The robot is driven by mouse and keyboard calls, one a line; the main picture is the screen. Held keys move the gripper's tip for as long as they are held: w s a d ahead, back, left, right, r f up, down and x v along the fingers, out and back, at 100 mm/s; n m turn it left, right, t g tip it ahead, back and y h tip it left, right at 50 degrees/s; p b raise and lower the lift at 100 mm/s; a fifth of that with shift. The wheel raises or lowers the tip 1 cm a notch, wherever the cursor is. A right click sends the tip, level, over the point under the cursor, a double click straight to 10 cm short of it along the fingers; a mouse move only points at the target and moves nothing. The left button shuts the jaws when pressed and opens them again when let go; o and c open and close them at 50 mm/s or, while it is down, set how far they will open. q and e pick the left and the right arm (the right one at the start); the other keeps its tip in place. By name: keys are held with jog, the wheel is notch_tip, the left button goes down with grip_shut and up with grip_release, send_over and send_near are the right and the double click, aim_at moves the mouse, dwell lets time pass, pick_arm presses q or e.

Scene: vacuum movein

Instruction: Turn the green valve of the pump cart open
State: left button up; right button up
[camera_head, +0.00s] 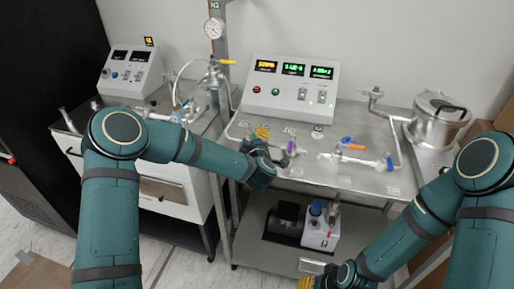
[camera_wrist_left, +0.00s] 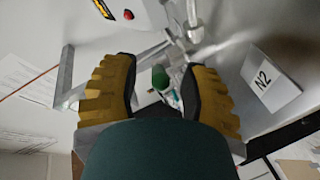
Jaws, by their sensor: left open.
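The green valve handle (camera_wrist_left: 160,77) shows in the left wrist view, between the two yellow-padded fingers of my left gripper (camera_wrist_left: 161,88). There is a visible gap on both sides of it, and I cannot tell its depth from the fingertips. In the head view my left gripper (camera_head: 262,134) is low over the left part of the steel bench, in front of the control box. I cannot make out the green handle clearly there. My right gripper (camera_head: 306,283) shows only as a bit of yellow at the bottom edge, so its jaws are not readable.
The control box (camera_head: 292,90) with lit displays stands behind. A purple fitting (camera_head: 291,147), an orange handle (camera_head: 346,140) and a blue fitting (camera_head: 388,163) are on the bench. A metal pot (camera_head: 437,122) stands right. A pump (camera_head: 319,228) is on the lower shelf.

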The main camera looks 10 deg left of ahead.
pick_arm(q)
jog(key=v, duration=1.1)
